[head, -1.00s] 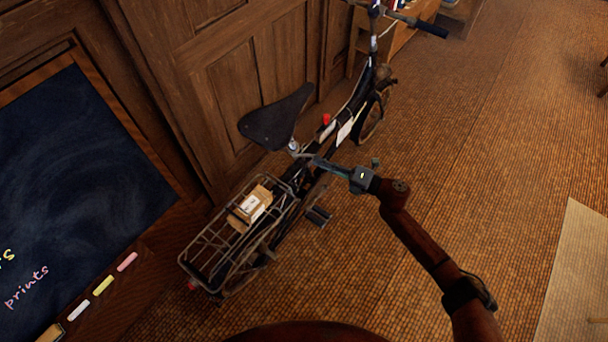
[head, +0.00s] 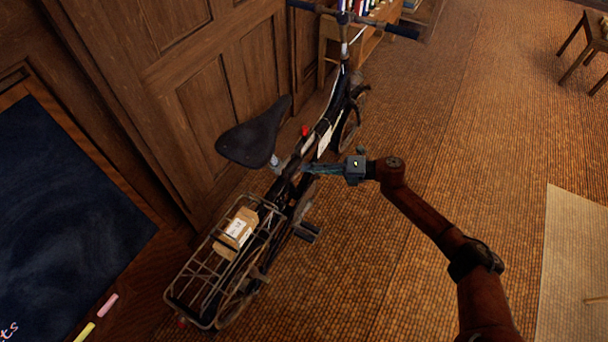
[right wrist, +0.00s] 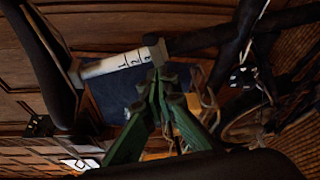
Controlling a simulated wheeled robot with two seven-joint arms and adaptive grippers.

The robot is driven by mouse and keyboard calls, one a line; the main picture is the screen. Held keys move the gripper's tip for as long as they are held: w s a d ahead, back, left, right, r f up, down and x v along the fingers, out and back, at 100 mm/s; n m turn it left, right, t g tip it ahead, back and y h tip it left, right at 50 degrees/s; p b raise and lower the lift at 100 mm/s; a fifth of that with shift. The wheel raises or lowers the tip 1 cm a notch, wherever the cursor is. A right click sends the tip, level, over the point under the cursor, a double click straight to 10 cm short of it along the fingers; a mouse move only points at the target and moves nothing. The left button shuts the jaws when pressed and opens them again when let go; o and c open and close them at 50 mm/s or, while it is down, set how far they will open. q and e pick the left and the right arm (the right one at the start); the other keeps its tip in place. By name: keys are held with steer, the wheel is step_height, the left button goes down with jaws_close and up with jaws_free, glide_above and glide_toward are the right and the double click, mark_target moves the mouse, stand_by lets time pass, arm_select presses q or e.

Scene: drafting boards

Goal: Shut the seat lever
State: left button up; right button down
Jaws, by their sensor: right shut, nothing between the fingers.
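The bicycle's black seat (head: 254,135) sits on a pale seat post (head: 275,162). In the right wrist view the post (right wrist: 112,63) shows number marks and ends at a grey clamp (right wrist: 155,48). I cannot make out the seat lever clearly at this clamp, nor its position. My right gripper (head: 306,168) is just right of the seat post, pointing left toward the bicycle frame. Its greenish fingers (right wrist: 157,80) are together and empty, with tips close to the clamp in the wrist view. I cannot tell whether they touch it. My left gripper is out of view.
The bicycle stands beside wooden panelling (head: 190,100). A parcel (head: 238,230) lies in its rear rack (head: 190,283). A chalkboard (head: 70,215) is at the left, with chalk sticks below it.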

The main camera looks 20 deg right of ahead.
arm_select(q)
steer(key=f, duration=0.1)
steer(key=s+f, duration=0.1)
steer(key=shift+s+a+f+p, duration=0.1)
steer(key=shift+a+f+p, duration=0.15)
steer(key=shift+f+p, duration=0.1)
arm_select(e)
steer(key=d+r, duration=0.2)
steer(key=d, duration=0.8)
steer(key=shift+s+d+r, duration=0.15)
steer(key=shift+s, duration=0.15)
